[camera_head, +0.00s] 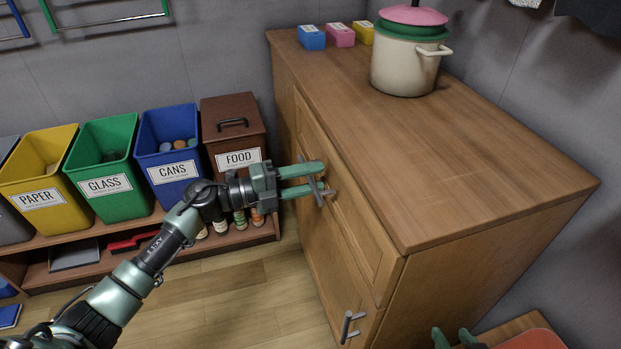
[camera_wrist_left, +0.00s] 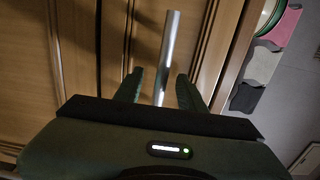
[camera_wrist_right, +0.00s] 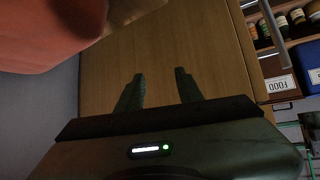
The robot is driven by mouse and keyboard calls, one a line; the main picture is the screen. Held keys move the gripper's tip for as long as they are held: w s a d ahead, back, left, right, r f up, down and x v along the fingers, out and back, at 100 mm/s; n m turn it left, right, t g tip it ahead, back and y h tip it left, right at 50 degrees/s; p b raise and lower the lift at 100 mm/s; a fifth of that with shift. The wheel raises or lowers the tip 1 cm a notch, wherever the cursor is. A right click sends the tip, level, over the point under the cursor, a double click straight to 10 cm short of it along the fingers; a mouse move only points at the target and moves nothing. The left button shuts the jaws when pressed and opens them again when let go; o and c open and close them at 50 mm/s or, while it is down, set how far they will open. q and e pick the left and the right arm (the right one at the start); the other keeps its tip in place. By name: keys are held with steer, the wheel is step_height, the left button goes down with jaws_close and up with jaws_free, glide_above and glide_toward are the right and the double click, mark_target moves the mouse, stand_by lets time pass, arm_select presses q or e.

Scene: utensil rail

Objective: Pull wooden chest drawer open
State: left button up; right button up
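The wooden chest (camera_head: 480,150) stands at the right in the head view. Its top drawer (camera_head: 362,222) is in the left-facing front and looks closed. My left gripper (camera_head: 321,181) is at this front, its fingers on either side of the drawer's metal bar handle (camera_head: 316,190). In the left wrist view the handle (camera_wrist_left: 170,50) passes between the two spread fingers, with gaps visible beside it. My right gripper (camera_head: 455,337) is low at the bottom edge of the head view. The right wrist view shows its fingers (camera_wrist_right: 160,78) apart and empty, facing a wooden panel.
A pot (camera_head: 402,68) and small coloured boxes (camera_head: 341,36) stand on the chest top. A lower bar handle (camera_head: 348,326) juts from the front. Labelled bins (camera_head: 168,150) stand on a low shelf at left. The floor (camera_head: 255,295) before the chest is clear.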

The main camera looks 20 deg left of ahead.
arm_select(q)
jaws_close()
stand_by(1.4)
